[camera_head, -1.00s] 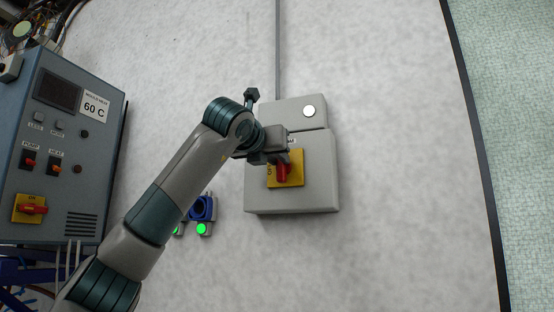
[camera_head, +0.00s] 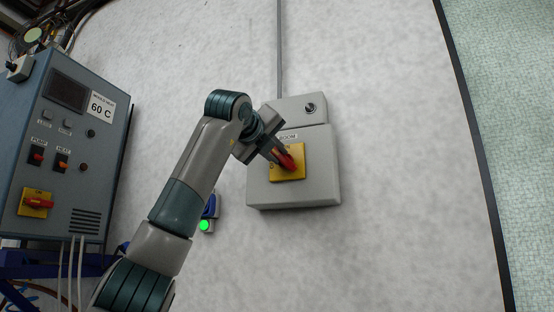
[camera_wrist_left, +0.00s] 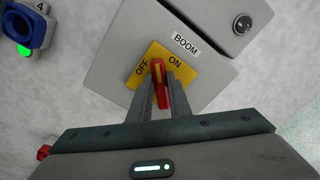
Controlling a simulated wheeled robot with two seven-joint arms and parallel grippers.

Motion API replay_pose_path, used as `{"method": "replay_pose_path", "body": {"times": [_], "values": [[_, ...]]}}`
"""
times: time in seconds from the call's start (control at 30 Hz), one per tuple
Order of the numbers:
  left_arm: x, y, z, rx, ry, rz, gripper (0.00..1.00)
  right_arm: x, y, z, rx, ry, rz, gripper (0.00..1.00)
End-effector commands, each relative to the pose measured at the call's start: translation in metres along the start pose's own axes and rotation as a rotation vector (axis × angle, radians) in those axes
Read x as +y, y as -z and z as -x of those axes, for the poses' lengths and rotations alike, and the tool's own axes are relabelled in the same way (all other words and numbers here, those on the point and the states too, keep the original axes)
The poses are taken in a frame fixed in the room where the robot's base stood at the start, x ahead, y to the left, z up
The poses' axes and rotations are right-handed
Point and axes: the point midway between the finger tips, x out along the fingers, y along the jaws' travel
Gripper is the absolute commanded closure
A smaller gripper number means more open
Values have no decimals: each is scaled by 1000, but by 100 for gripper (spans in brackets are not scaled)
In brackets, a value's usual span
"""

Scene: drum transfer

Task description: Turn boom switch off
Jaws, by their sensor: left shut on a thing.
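The boom switch is a red handle (camera_head: 288,161) on a yellow plate (camera_head: 294,174), on a grey wall box under a BOOM label. My left gripper (camera_head: 279,155) is shut on the red handle. In the left wrist view the handle (camera_wrist_left: 158,72) sits between both fingers (camera_wrist_left: 161,92), with OFF to its left and ON to its right on the yellow plate (camera_wrist_left: 179,76). In the head view the handle is tilted, and the fingers hide part of it. The round lamp (camera_head: 309,107) above it is dark. My right gripper is not in view.
A blue-grey control cabinet (camera_head: 62,135) with a 60 C sign and its own red-on-yellow switch (camera_head: 38,203) stands at left. A blue socket with a green light (camera_head: 204,226) is below my arm. The wall right of the box is clear.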

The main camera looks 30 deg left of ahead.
Motion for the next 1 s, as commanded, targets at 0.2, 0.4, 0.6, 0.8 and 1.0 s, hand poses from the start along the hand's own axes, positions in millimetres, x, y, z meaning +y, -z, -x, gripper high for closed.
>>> {"method": "replay_pose_path", "body": {"times": [0.2, 0.4, 0.6, 0.8, 1.0], "values": [[4, 1, 1, -1, 2, 208, 100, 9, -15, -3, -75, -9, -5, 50], [6, 1, 1, -1, 2, 399, 100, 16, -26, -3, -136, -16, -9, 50], [8, 2, 0, -2, 1, 576, 100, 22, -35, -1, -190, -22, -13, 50], [9, 3, 0, -1, 1, 712, 100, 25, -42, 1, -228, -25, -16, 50], [10, 4, 0, -2, 0, 792, 100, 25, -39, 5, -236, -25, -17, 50]]}}
